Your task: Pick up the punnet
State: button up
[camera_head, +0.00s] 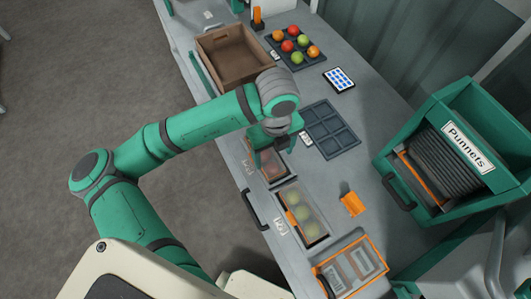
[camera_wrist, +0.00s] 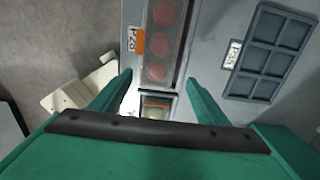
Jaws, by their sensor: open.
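Two clear-lidded punnets sit in a row along the near edge of the bench. One punnet with red tomatoes (camera_head: 273,170) is partly hidden under my gripper in the head view; it shows at the top of the wrist view (camera_wrist: 162,42). The other punnet, with green tomatoes (camera_head: 304,213), is nearer my body and has an orange label. My gripper (camera_wrist: 155,88) is open and empty, pointing down over the bench. Between its fingers in the wrist view is a small part of a second container (camera_wrist: 157,104), mostly hidden by the gripper's body.
An empty dark tray (camera_head: 329,130) lies right of the punnets. A brown crate (camera_head: 217,60) and a tray of tomatoes (camera_head: 284,60) are farther back. A green punnet dispenser (camera_head: 450,100), an orange item (camera_head: 352,204) and an orange-edged holder (camera_head: 375,255) stand to the right.

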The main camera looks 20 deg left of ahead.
aim_at(272, 164)
jog(key=f, duration=0.5)
jog(key=shift+s+f, duration=0.1)
jog(key=shift+s, duration=0.3)
jog(key=shift+w+f, duration=0.1)
jog(key=shift+f, duration=0.3)
jog(key=c, duration=1.1)
